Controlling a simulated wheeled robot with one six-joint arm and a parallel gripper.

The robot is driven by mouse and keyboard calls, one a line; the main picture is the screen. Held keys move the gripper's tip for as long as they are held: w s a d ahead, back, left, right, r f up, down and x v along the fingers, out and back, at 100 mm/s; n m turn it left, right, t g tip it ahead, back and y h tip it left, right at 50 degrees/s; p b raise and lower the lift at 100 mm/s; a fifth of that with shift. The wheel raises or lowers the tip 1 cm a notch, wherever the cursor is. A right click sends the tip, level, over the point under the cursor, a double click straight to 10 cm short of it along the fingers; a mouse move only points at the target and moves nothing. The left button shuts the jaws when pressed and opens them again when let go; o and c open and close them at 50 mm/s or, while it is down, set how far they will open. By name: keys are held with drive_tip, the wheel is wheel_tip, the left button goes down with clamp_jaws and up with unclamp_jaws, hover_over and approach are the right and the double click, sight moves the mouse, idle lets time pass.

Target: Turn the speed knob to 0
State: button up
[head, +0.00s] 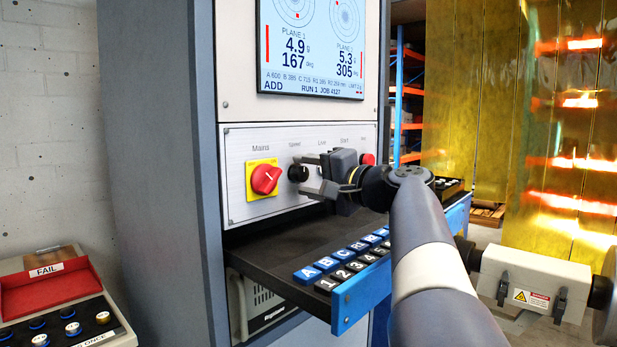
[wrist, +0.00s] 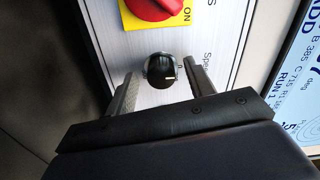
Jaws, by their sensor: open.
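The speed knob (head: 298,173) is a small black round knob on the light control panel, just right of the red mains switch, under a small label. In the wrist view the knob (wrist: 162,70) shows a pale pointer mark on its face. My gripper (head: 310,177) is at the panel in the head view. In the wrist view its two open fingers (wrist: 160,92) stand on either side of the knob, with a gap visible on both sides. The tips reach about level with the knob. The numbers on the knob's scale are too small to read.
The red mains switch (head: 265,179) on its yellow plate sits close beside the knob. A red button (head: 368,160) is further right. A black shelf (head: 262,255) with blue and black lettered keys juts out below. The display (head: 311,45) is above.

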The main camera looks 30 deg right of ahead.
drive_tip(key=v, duration=1)
drive_tip(key=shift+s, duration=0.4)
drive_tip(key=shift+w+d, duration=0.1)
drive_tip(key=x, duration=1)
drive_tip(key=shift+w, duration=0.3)
drive_tip(key=shift+s, duration=0.1)
